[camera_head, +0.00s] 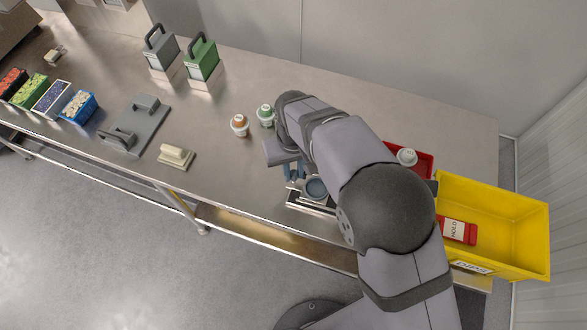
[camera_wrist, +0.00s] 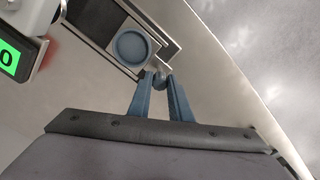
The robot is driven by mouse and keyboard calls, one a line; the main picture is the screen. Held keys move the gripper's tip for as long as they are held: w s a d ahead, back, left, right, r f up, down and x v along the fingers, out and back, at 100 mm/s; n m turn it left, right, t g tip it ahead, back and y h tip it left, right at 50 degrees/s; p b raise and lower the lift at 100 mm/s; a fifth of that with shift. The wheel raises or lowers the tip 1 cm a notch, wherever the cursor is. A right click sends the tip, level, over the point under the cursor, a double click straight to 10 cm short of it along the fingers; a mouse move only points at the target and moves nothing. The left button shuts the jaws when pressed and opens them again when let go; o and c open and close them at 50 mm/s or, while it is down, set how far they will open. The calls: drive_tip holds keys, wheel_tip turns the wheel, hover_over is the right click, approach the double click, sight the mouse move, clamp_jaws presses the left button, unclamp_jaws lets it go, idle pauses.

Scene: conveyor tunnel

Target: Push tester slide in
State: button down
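The tester slide (camera_wrist: 113,52) is a light plate with a round blue cup (camera_wrist: 131,47), on a dark track in the wrist view. The cup also shows in the head view (camera_head: 316,187), beside my arm. A small round grey knob (camera_wrist: 160,80) sits at the slide's near end. My gripper (camera_wrist: 159,78) has its blue fingertips close on both sides of this knob and appears shut on it. The tester's green display (camera_wrist: 8,58) shows at the left edge of the wrist view, cut off, with a "0" readable. My arm hides most of the tester in the head view.
A red tray (camera_head: 424,160) with a white-capped cup and a yellow bin (camera_head: 510,215) with a red HOLD box stand right. Orange-marked (camera_head: 240,125) and green-marked cups (camera_head: 265,115) stand left of my arm. The table's front edge is close to the slide.

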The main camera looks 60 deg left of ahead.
drive_tip(key=w+d, duration=0.6)
drive_tip(key=shift+w, duration=0.3)
drive_tip(key=c, duration=1.6)
unclamp_jaws()
drive_tip(key=shift+w+d, duration=0.1)
drive_tip(key=shift+d, duration=0.05)
drive_tip(key=shift+r, duration=0.45)
drive_tip(key=shift+r+b, duration=0.75)
drive_tip(key=shift+r, duration=2.55)
